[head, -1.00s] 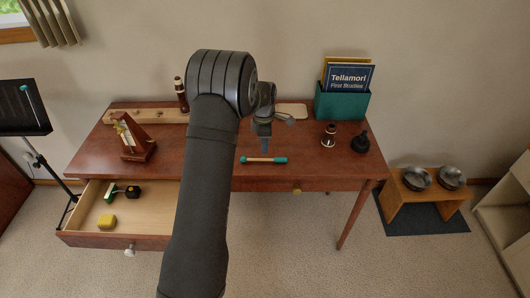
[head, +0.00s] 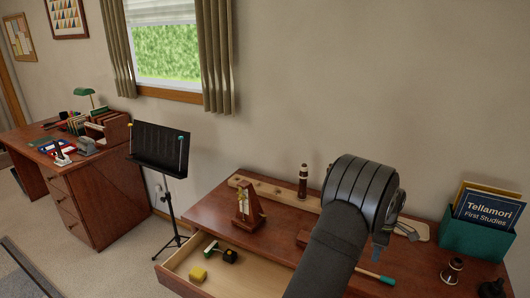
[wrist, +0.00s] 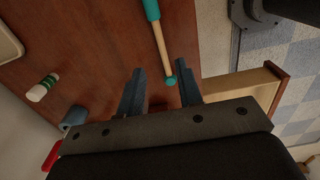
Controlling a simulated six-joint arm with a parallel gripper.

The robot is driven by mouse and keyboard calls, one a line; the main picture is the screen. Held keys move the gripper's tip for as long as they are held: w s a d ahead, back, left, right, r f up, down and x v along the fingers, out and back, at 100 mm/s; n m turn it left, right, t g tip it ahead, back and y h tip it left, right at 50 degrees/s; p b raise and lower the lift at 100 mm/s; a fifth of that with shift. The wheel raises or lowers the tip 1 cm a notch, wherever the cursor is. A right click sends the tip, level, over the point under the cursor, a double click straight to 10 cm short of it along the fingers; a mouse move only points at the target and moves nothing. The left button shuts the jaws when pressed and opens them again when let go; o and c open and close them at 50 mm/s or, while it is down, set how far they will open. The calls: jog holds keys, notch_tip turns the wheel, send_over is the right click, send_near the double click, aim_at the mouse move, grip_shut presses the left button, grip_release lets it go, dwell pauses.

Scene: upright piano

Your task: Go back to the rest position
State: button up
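My gripper (wrist: 162,88) shows in the wrist view with two blue-grey fingers spread apart and nothing held between them. In the head view my gripper (head: 380,242) is small and partly hidden by my arm, above the brown table (head: 205,212). A stick with teal ends and a pale wooden middle (wrist: 160,38) lies on the table below the fingers. Its small teal tip appears between them in the wrist view. One end of this stick (head: 376,276) shows beside my arm in the head view.
A teal book box (head: 480,236) stands at right. A music stand (head: 160,148) and desk (head: 95,190) are at left. Wall space above the table is clear.

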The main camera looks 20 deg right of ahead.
aim_at(370, 273)
notch_tip(370, 273, down, 10)
jog(key=shift+s+f, duration=0.1)
jog(key=shift+f, duration=0.05)
notch_tip(370, 273, up, 3)
jog(key=shift+d+r, duration=0.1)
jog(key=shift+r, duration=0.65)
